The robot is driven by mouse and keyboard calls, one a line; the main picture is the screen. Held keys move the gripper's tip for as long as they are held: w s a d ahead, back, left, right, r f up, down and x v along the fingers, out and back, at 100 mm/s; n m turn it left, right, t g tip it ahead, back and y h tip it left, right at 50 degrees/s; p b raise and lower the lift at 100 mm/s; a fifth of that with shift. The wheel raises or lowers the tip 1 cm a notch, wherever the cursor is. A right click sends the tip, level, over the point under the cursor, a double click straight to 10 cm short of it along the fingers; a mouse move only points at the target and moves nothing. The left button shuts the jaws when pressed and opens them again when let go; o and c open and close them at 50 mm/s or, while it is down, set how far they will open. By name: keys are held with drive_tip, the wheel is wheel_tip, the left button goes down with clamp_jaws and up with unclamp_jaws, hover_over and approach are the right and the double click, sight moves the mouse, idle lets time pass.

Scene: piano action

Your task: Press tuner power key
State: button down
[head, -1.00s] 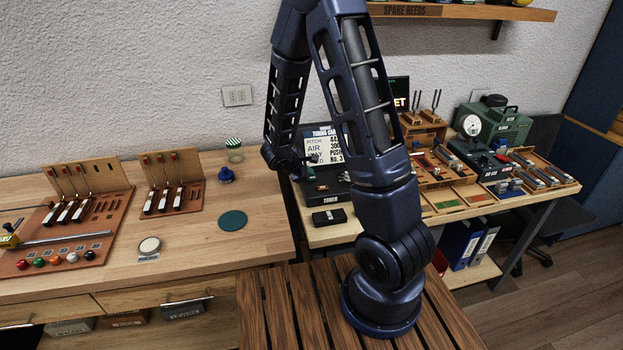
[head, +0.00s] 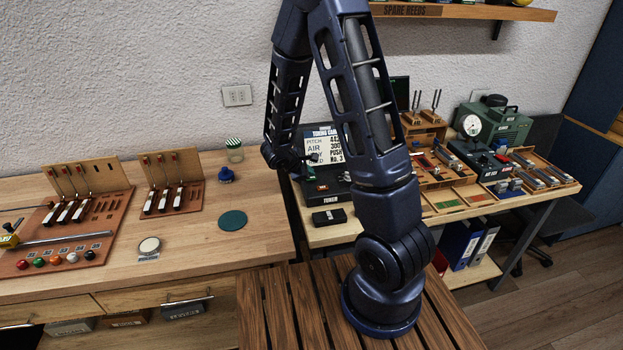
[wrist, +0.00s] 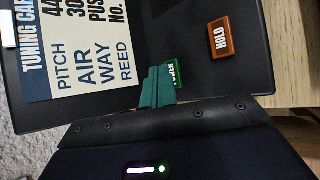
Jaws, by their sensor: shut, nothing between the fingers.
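The black tuner (head: 333,190) stands on the right-hand bench, partly behind my arm. In the wrist view its dark top (wrist: 130,115) carries a green key (wrist: 181,72) and an orange key marked HOLD (wrist: 224,39). The green key's label is partly hidden by my fingers. My gripper (wrist: 157,86) is shut and empty, its teal fingertips right beside the green key and overlapping it in the picture. I cannot tell whether they touch it. In the head view my gripper (head: 311,159) is over the tuner's left side, small and partly obscured.
A tuning card (wrist: 75,45) stands close by the keys. A small black box (head: 329,217) lies in front of the tuner. A dark screen (head: 400,92) shows behind my arm. Trays and a gauge device (head: 472,125) fill the bench to the right. A green disc (head: 232,220) lies on the left bench.

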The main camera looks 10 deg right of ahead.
drive_tip(key=shift+r, duration=3)
drive_tip(key=s+d+r+m+g+y, duration=0.1)
drive_tip(key=s+d+r+m, duration=0.35)
drive_tip(key=r, duration=0.25)
drive_tip(key=s+d+r+m+g+y, duration=0.1)
drive_tip(key=s+d+r+m+g, duration=0.1)
drive_tip(key=s+d+r+m, duration=0.35)
drive_tip(key=s+a+r+m+t+y, duration=0.2)
drive_tip(key=s+r+m+y, duration=0.3)
drive_tip(key=s+r, duration=0.5)
drive_tip(key=s+m, duration=0.1)
drive_tip(key=s, duration=0.4)
drive_tip(key=shift+a+r, duration=0.3)
drive_tip(key=shift+r, duration=0.1)
